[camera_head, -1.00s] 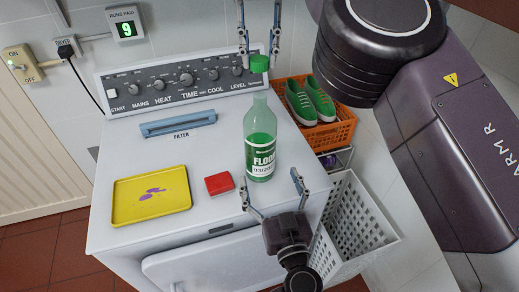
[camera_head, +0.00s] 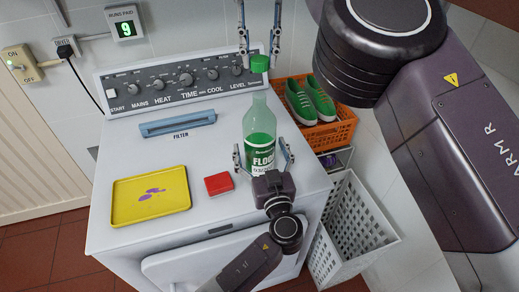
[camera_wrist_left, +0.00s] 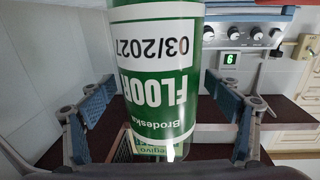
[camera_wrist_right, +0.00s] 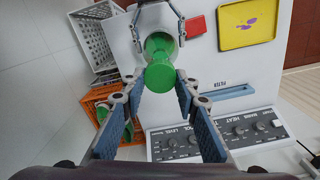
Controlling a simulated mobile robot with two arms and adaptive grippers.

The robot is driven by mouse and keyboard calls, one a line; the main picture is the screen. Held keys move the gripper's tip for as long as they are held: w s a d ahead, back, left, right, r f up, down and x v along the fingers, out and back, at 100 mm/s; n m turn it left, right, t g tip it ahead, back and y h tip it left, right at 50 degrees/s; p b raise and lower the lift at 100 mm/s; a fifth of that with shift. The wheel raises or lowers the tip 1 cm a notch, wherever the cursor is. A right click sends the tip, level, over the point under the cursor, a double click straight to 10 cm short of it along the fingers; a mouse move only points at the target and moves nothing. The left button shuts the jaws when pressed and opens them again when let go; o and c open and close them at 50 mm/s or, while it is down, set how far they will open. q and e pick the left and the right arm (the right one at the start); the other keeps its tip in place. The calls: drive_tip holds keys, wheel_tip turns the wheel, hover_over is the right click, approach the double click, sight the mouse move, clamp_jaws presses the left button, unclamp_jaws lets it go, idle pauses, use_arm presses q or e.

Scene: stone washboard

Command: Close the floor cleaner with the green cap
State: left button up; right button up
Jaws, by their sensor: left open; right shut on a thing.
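The floor cleaner (camera_head: 260,140), a clear bottle with green liquid and a white and green label, stands upright and uncapped on the white machine top. My right gripper (camera_head: 259,58) is shut on the green cap (camera_head: 259,64) and holds it above the bottle mouth, with a gap between. The cap also shows between the fingertips in the right wrist view (camera_wrist_right: 160,78), with the bottle beyond it. My left gripper (camera_head: 262,152) is open, with one finger on each side of the bottle. In the left wrist view the bottle (camera_wrist_left: 158,70) stands between the fingers, apart from them.
A red block (camera_head: 218,184) and a yellow tray (camera_head: 120,216) with purple marks lie left of the bottle. A blue filter bar (camera_head: 177,124) lies behind them. An orange crate (camera_head: 338,132) with green shoes and a white basket (camera_head: 352,232) stand right of the machine.

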use_arm(q)
drive_tip(key=shift+c, duration=0.2)
drive_tip(key=c, duration=1.8)
drive_tip(key=shift+o, duration=0.2)
drive_tip(key=b, duration=0.4)
drive_tip(key=shift+f+b, duration=0.25)
drive_tip(key=shift+b, duration=0.05)
use_arm(e)
hover_over(259, 94)
wheel_tip(259, 94, down, 5)
drive_tip(key=shift+r, duration=0.2)
use_arm(q)
drive_tip(key=shift+r, duration=0.1)
use_arm(e)
drive_tip(key=shift+f, duration=0.2)
use_arm(q)
drive_tip(key=shift+r, duration=0.2)
drive_tip(key=shift+f+b, duration=0.15)
drive_tip(key=shift+b, duration=0.55)
use_arm(e)
drive_tip(key=shift+f, duration=0.5)
use_arm(q)
drive_tip(key=shift+b, duration=0.45)
use_arm(e)
drive_tip(key=shift+f, duration=0.45)
drive_tip(key=shift+r, duration=0.1)
